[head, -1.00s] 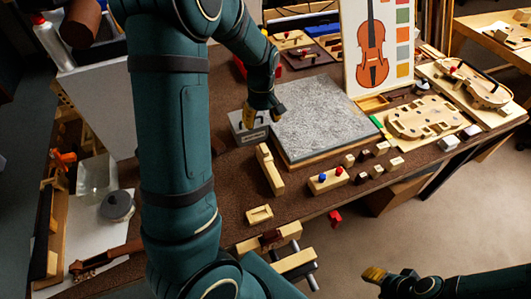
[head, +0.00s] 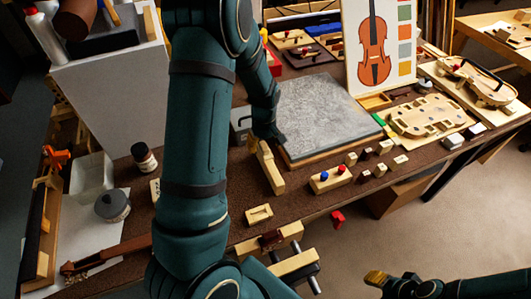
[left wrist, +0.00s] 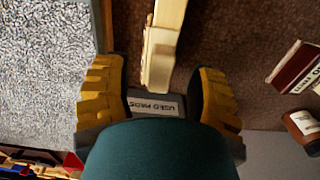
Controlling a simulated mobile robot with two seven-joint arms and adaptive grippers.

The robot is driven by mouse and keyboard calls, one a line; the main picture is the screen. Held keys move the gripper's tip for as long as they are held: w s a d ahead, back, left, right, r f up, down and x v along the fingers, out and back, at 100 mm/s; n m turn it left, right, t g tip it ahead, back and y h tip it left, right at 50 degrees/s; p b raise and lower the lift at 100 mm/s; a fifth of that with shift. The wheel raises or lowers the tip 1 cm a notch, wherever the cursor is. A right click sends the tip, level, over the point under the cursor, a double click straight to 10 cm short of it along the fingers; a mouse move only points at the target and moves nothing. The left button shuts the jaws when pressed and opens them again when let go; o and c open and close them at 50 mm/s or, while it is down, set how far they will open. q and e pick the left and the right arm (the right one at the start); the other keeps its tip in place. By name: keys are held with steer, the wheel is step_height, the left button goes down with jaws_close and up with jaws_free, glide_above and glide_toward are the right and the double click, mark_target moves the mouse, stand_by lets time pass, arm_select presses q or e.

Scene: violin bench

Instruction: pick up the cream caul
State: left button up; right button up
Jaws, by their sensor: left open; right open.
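A long cream wooden piece (head: 271,172) with a stepped end lies on the brown bench, left of the grey stone slab; it looks most like the cream caul, though no label on it is readable. My left gripper (head: 268,138) is just over its far end. In the left wrist view the piece (left wrist: 162,42) shows beyond and between the open yellow fingers (left wrist: 157,75), with nothing gripped. Whether the fingers reach down beside it is unclear. My right gripper (head: 376,278) is at the lower right, away from the bench, open and empty.
The stone slab (head: 322,112) stands close right of the left gripper. A grey box marked "USED PADS" (left wrist: 157,106) is near the fingers. Several small cream and dark blocks (head: 351,159) and a block with blue and red knobs (head: 330,180) lie to the right.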

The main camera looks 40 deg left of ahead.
arm_select(q)
steer(key=shift+f, duration=0.9)
jaws_close()
